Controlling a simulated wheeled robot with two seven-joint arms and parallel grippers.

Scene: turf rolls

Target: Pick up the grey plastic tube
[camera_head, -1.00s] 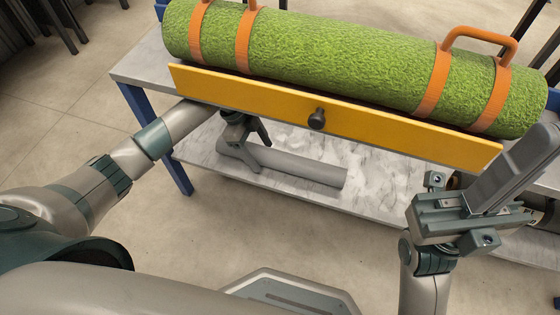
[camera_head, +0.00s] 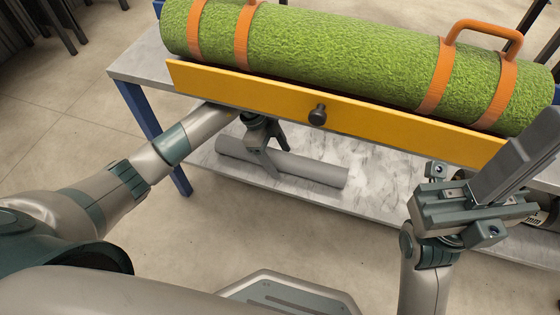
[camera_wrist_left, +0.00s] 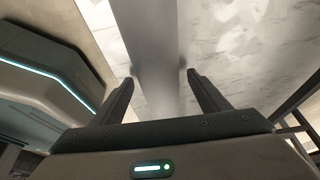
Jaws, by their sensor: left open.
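The grey plastic tube (camera_head: 312,171) lies on the marbled lower shelf (camera_head: 372,172) under the yellow drawer front. My left gripper (camera_head: 272,158) reaches under the drawer and is at the tube, left of its middle. In the left wrist view the tube (camera_wrist_left: 153,45) runs between the two spread fingers of my left gripper (camera_wrist_left: 160,82). The jaws are open; whether a finger touches the tube I cannot tell. My right gripper (camera_head: 505,175) is raised at the right, away from the tube; its jaw gap is not clear.
The yellow drawer front (camera_head: 245,92) with a black knob (camera_head: 318,115) overhangs the shelf. A green turf roll (camera_head: 350,55) with orange straps lies above it. A blue table leg (camera_head: 143,110) stands left of my left gripper. A dark cylindrical object (camera_head: 545,212) is partly hidden behind my right gripper.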

